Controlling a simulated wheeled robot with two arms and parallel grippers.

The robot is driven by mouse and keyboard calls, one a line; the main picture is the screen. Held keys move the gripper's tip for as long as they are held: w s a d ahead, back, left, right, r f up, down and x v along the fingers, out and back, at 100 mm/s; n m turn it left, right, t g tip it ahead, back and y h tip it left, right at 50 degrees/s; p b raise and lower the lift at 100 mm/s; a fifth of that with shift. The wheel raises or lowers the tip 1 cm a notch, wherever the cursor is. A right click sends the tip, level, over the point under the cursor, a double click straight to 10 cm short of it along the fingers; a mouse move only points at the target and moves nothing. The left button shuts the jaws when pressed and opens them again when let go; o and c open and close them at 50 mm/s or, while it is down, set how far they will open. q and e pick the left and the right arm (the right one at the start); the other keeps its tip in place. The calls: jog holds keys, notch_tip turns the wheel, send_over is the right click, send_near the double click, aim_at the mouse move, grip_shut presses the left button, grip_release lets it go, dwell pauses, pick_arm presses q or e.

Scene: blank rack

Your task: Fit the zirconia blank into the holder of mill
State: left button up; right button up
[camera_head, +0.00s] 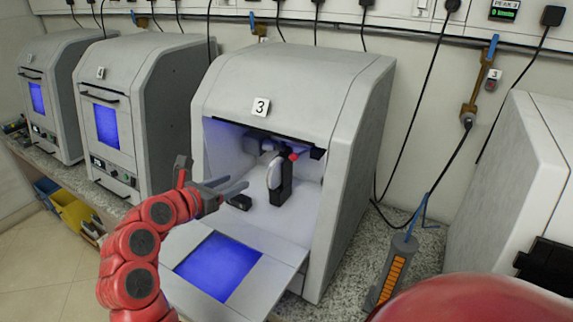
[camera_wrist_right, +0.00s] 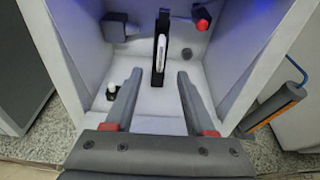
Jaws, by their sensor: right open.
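Mill 3 (camera_head: 345,110) stands with its front door (camera_head: 285,255) folded down, showing a pale inner chamber. Inside, the white zirconia blank (camera_head: 274,172) stands upright, on edge, at the black holder (camera_head: 284,185). In the right wrist view, the blank (camera_wrist_right: 161,50) shows as a thin white edge against the holder (camera_wrist_right: 158,77); how deeply it sits cannot be told. My right gripper (camera_head: 228,184) is open at the mill's opening, left of the blank. In the right wrist view its spread fingers (camera_wrist_right: 160,74) point at the holder, with nothing gripped. My left gripper is not in view.
A grey spindle part (camera_head: 262,146), a red knob (camera_head: 293,156) and a small dark block (camera_head: 240,202) are inside the chamber. Two closed mills (camera_head: 108,60) stand at left. An orange-marked grey tool (camera_head: 391,276) stands on the counter (camera_head: 345,285) at right.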

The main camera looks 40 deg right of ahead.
jog(key=p, duration=0.5)
send_near(272, 164)
jog(key=x, duration=0.4)
jog(key=shift+w+f, duration=0.1)
jog(key=shift+w+d+f, duration=0.15)
jog(key=p+x, duration=0.3)
jog(key=x, duration=0.2)
jog(key=shift+s+d+r+p, duration=0.15)
jog(key=shift+s+r+p, duration=0.05)
jog(key=shift+p, duration=0.15)
jog(key=shift+w+d+f, duration=0.1)
jog(key=shift+d+f, duration=0.05)
grip_shut()
